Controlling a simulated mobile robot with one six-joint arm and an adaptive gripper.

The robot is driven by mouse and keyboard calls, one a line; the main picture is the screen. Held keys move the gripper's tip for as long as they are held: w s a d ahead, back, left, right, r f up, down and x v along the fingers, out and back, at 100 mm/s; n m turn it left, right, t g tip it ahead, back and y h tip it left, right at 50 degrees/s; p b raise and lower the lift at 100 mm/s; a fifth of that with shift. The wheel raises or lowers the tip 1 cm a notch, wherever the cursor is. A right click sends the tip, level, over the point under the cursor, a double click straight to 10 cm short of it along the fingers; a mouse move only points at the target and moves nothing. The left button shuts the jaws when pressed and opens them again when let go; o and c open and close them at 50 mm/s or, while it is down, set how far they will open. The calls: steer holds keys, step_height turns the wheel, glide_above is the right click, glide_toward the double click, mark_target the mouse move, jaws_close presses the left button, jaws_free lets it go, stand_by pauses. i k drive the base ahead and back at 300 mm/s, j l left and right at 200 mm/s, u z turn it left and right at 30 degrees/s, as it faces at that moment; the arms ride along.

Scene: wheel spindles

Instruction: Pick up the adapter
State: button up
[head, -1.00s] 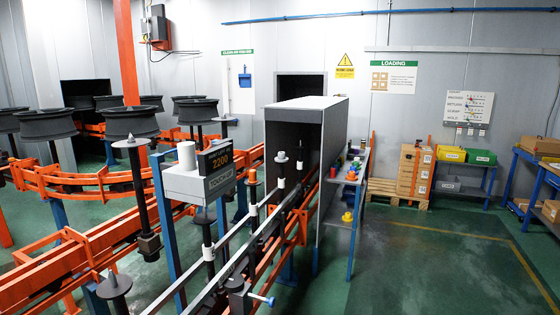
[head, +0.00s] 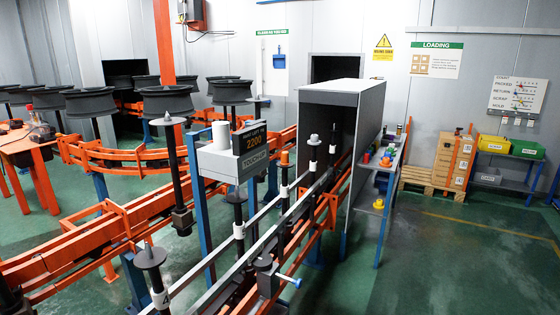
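No part is labelled as the adapter, so I cannot tell for sure which one it is. A grey stepped cap (head: 314,140) sits on top of a black spindle in the line in front of the grey booth. An orange cap (head: 284,159) tops another spindle just left of it. Small coloured parts (head: 387,156) stand on the side shelf right of the booth, too small to make out. My gripper is not in view.
The grey booth (head: 368,120) and the shelf's blue legs stand mid-right. An orange table (head: 20,145) is at far left. Open green floor (head: 460,265) lies at right front.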

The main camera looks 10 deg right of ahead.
mark_target(314, 141)
steer(key=i+l+z, duration=0.4)
steer(key=i, duration=0.4)
steer(key=i+z, duration=0.35)
steer(key=i, duration=0.45)
